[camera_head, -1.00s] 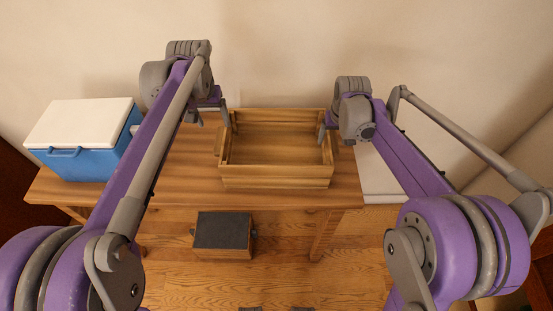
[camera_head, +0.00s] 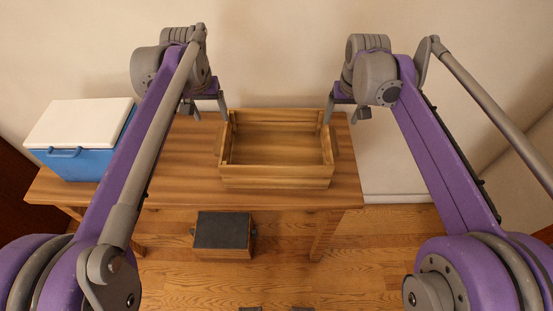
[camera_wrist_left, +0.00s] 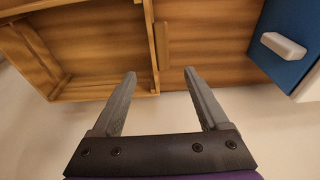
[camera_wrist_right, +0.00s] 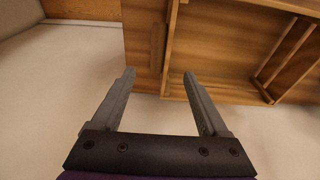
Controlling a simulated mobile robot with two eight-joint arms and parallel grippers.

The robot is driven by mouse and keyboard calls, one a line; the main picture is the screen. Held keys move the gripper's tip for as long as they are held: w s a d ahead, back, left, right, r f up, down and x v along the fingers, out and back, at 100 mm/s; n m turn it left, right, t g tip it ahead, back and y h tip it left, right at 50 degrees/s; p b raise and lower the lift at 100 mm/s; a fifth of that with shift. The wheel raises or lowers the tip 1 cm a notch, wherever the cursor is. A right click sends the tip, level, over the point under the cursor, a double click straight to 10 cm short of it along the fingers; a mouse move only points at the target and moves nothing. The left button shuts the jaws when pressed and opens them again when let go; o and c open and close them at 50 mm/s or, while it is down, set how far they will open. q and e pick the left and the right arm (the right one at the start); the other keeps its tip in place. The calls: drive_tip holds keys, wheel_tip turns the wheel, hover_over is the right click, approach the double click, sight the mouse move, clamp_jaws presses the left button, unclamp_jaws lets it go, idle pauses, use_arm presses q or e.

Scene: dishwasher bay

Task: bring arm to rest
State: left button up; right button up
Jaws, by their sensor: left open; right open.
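My left gripper (camera_head: 208,108) is open and empty, above the back of the table just left of the wooden crate (camera_head: 276,182). In the left wrist view its two fingers (camera_wrist_left: 160,88) are spread with nothing between them. My right gripper (camera_head: 345,112) is open and empty, near the crate's back right corner. In the right wrist view its fingers (camera_wrist_right: 160,84) are apart with nothing between them. The crate is empty and stands upright on the table. Neither gripper appears to hold it.
The wooden table (camera_head: 180,170) carries a blue cooler with a white lid (camera_head: 80,125) at its left end. A small dark-topped wooden box (camera_head: 223,232) stands on the floor in front. A white surface (camera_head: 385,170) lies right of the table. The wall is close behind.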

drive_tip(key=shift+r, duration=0.2)
idle(0.4)
use_arm(q)
drive_tip(key=s+f+t, duration=0.1)
drive_tip(key=s+f, duration=0.5)
drive_tip(key=s, duration=0.7)
drive_tip(key=s+f+t, duration=0.2)
drive_tip(key=s+f, duration=0.4)
drive_tip(key=s, duration=0.7)
drive_tip(key=shift+a+f, duration=0.35)
drive_tip(key=shift+f, duration=0.05)
use_arm(e)
drive_tip(key=s+f+t, duration=0.1)
drive_tip(key=s+f, duration=0.3)
drive_tip(key=s, duration=0.4)
drive_tip(key=s+f+t, duration=0.1)
drive_tip(key=s+f, duration=0.3)
drive_tip(key=s, duration=0.5)
drive_tip(key=s+f+t, duration=0.1)
drive_tip(key=s+f, duration=0.2)
drive_tip(key=s, duration=0.6)
drive_tip(key=shift+d+f, duration=0.35)
drive_tip(key=shift+f, duration=0.05)
drive_tip(key=shift+s, duration=0.1)
